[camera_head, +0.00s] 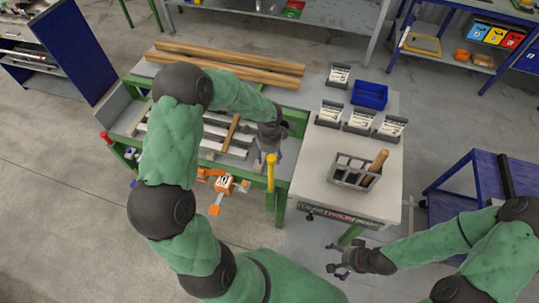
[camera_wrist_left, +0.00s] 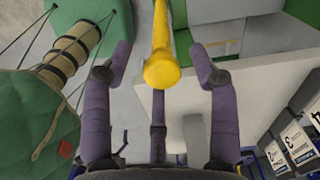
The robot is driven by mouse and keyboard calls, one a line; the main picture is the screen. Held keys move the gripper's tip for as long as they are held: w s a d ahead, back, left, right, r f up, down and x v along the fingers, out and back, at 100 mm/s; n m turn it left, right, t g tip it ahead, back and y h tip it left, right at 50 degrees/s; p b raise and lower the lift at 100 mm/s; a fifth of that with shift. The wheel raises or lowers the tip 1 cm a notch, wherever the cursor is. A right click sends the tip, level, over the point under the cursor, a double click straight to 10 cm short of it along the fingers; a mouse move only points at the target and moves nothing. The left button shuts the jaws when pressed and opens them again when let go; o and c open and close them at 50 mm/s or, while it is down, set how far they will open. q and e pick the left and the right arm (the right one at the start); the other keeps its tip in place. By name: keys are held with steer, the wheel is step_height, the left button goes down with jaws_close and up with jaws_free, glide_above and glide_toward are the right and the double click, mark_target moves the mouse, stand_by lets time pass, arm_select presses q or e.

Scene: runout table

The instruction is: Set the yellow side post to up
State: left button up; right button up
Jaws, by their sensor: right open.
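The yellow side post (camera_head: 270,174) is at the front edge of the green-framed table, left of the grey worktop, and runs down the picture beside a green leg. Its rounded end shows close up in the left wrist view (camera_wrist_left: 160,72), with the shaft running away from the camera. My left gripper (camera_head: 268,143) is at the post's upper end. My right gripper (camera_head: 338,259) is open and empty, low in front of the worktop.
The grey worktop (camera_head: 388,200) carries a grey caddy (camera_head: 352,178) with a wooden handle, a blue bin (camera_head: 369,95) and several labelled card holders (camera_head: 391,127). Orange clamps (camera_head: 224,184) sit left of the post. Wooden beams (camera_head: 230,60) lie behind.

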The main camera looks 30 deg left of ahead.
arm_select(q)
steer(key=shift+d, duration=0.1)
steer(key=shift+r, duration=0.15)
step_height(320, 180, up, 12)
stand_by(0.4)
stand_by(0.3)
steer(key=s+d+f+n+h, duration=0.25)
steer(key=d+f, duration=0.35)
steer(key=f, duration=0.3)
steer(key=s+d+f+n+h, duration=0.1)
steer(key=s+d+f+n, duration=0.35)
steer(key=f, duration=0.45)
steer(key=s+d+f+n, duration=0.6)
steer(key=s+f+n, duration=0.3)
steer(key=s, duration=0.3)
step_height(320, 180, down, 8)
steer(key=w+d+m+b, duration=0.1)
steer(key=w+d+b, duration=0.1)
steer(key=b, duration=0.7)
